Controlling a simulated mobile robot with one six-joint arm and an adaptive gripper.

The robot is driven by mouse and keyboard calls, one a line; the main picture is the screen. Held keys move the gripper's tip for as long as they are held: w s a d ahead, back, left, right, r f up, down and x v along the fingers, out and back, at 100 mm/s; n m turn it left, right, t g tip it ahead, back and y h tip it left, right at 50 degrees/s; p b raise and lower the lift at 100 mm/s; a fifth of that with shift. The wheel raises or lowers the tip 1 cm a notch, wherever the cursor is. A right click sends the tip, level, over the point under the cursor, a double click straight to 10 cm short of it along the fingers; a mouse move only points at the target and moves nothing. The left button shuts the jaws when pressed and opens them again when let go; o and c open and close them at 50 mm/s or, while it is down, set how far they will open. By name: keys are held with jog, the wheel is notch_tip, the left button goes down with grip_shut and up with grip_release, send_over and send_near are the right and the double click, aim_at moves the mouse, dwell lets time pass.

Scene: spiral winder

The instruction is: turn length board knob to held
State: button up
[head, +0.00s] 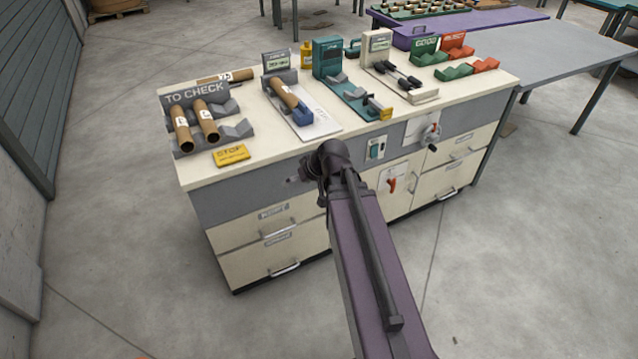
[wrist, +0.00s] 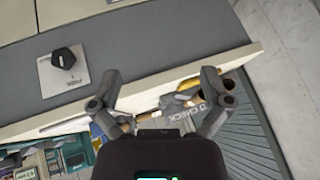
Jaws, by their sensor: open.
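A black knob (wrist: 63,58) sits on a pale square plate (wrist: 75,68) on the grey front panel in the wrist view. Small lettering on the plate is too blurred to read. My gripper (wrist: 160,75) is open and empty, with its fingers apart to the right of the knob and not touching it. In the head view my gripper (head: 304,178) is just in front of the bench's grey panel. I cannot make out this knob there; my arm may hide it. A white board (head: 316,129) with a cardboard tube and a blue block lies on the bench top.
The TO CHECK rack (head: 241,130) holds brown tubes at the bench's left. A switch plate (head: 376,148), a red-handled control (head: 391,185) and another handle (head: 431,133) are on the front to the right. Drawer handles (head: 279,234) stick out below. The floor in front is clear.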

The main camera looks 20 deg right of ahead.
jog(key=w+d+f+m+t+h+b, duration=0.1)
jog(key=d+f+t+b, duration=0.3)
jog(key=d+b, duration=0.4)
jog(key=w+d+f+m+t+h+b, duration=0.1)
jog(key=w+d+f+t+b, duration=0.2)
jog(key=d+f+b, duration=0.3)
jog(key=d+b, duration=0.3)
jog(key=shift+d+f+t, duration=0.3)
jog(key=shift+t, duration=0.1)
jog(key=shift+w+f+b, duration=0.1)
jog(key=shift+w+b, duration=0.15)
jog(key=shift+b, duration=0.05)
jog(key=b+x, duration=0.5)
jog(key=x, duration=0.8)
jog(key=shift+w+a+f, duration=0.1)
jog(key=shift+w+a, duration=0.05)
jog(key=shift+w, duration=0.05)
